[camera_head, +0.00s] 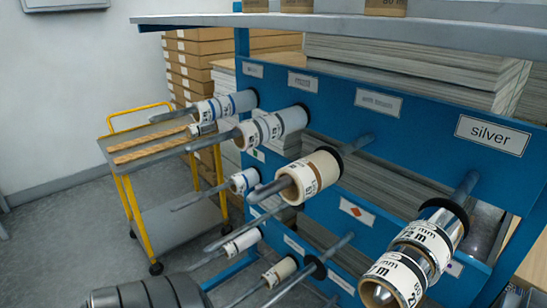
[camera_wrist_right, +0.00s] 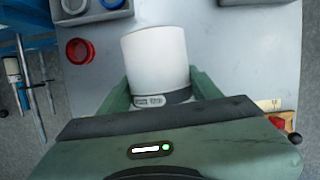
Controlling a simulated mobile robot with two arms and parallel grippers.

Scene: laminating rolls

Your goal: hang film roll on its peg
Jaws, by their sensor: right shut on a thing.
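A white film roll (camera_wrist_right: 153,50) with a grey, printed band at its near end is between the green fingers of my right gripper (camera_wrist_right: 160,88) in the right wrist view. The gripper is shut on it, above a grey surface. The blue peg rack (camera_head: 415,125) fills the right of the head view. Its pegs point forward and to the left. Several carry rolls: two silver rolls (camera_head: 438,235) under the "silver" label (camera_head: 492,135), a cream roll (camera_head: 312,177), and white rolls (camera_head: 272,127). A lower peg (camera_head: 286,287) with a black collar looks empty.
A yellow-framed trolley (camera_head: 150,150) stands left of the rack, near stacked brown boxes (camera_head: 190,65). Protruding pegs crowd the rack's front.

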